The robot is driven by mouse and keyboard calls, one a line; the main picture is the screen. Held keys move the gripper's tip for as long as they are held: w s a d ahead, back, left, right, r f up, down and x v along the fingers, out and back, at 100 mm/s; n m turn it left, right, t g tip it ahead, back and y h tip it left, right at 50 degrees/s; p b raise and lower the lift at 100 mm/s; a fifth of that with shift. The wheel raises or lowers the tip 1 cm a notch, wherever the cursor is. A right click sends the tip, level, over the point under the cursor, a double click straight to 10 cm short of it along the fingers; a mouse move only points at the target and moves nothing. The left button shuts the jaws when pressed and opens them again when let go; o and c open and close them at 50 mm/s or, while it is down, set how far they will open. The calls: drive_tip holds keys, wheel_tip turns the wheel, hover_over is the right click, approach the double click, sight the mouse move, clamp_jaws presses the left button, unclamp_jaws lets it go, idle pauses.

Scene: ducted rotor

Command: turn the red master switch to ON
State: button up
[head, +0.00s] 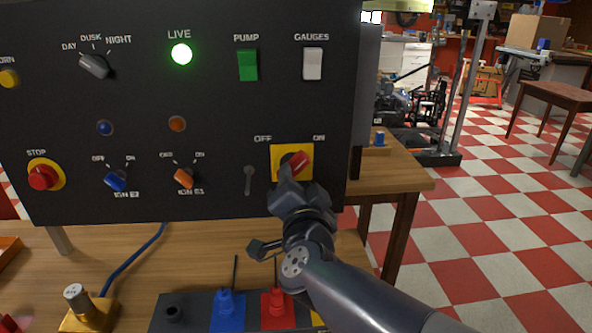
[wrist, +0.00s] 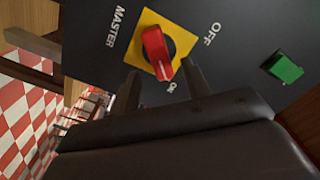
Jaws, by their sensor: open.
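The red master switch (head: 300,161) is a rotary knob on a yellow plate (head: 277,150) at the lower right of the black panel. Its handle points up and right, toward the ON label. In the wrist view the red knob (wrist: 156,50) points at the ON lettering, with OFF at the upper right. My gripper (head: 289,172) is open in front of the knob and hides part of the plate. In the wrist view its two fingers (wrist: 163,74) stand apart on either side of the knob's lower end; I cannot tell whether they touch it.
The LIVE lamp (head: 181,54) is lit green. A grey toggle (head: 249,178) and an orange ignition switch (head: 183,178) sit left of the master switch. The green PUMP rocker (head: 247,65) and white GAUGES rocker (head: 312,64) are above. Blue and red terminals (head: 277,303) stand below on the bench.

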sight(295, 169)
drive_tip(key=s+p, duration=0.1)
drive_tip(key=s, duration=0.5)
drive_tip(key=shift+s, duration=0.2)
drive_tip(key=shift+w, duration=0.15)
drive_tip(key=w+b, duration=0.2)
drive_tip(key=w, duration=0.8)
drive_tip(key=shift+w, duration=0.3)
drive_tip(key=shift+s, duration=0.15)
